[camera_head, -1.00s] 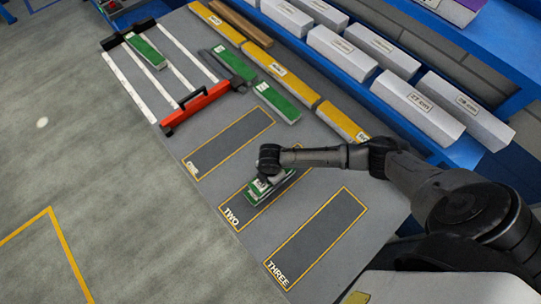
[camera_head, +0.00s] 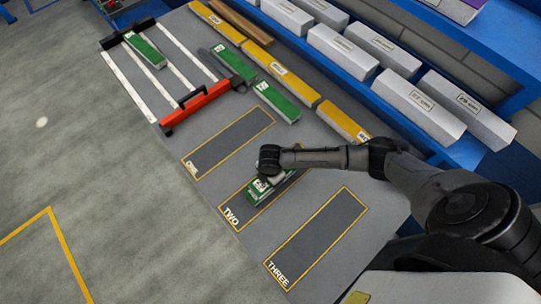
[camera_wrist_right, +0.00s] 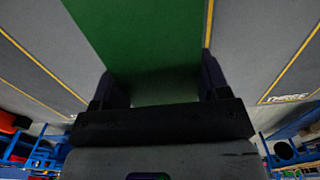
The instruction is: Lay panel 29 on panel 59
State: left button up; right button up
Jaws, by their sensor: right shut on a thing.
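My right gripper (camera_head: 272,177) is shut on a green panel (camera_head: 258,197) with a white label, at marked slot TWO (camera_head: 238,212). In the right wrist view the green panel (camera_wrist_right: 145,40) runs between the two fingers (camera_wrist_right: 158,92). The arm covers much of it, and I cannot tell whether it touches another panel beneath. Other green panels with white labels lie on the rack of white bars (camera_head: 147,52), behind the red bar (camera_head: 228,57) and beside the yellow row (camera_head: 278,103). The numbers are too small to read, so I cannot tell 29 from 59. My left gripper is not in view.
Slots ONE (camera_head: 228,143) and THREE (camera_head: 315,238) are empty. A red bar with a black handle (camera_head: 196,104) crosses the rack's near end. Yellow blocks (camera_head: 280,75) and white blocks (camera_head: 418,107) line the back. A dark grey bar (camera_head: 234,66) lies beside the rear green panel.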

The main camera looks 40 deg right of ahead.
jog(key=shift+f, duration=0.2)
jog(key=o, duration=1)
jog(key=shift+r+p, duration=0.6)
jog(key=shift+r, duration=6.35)
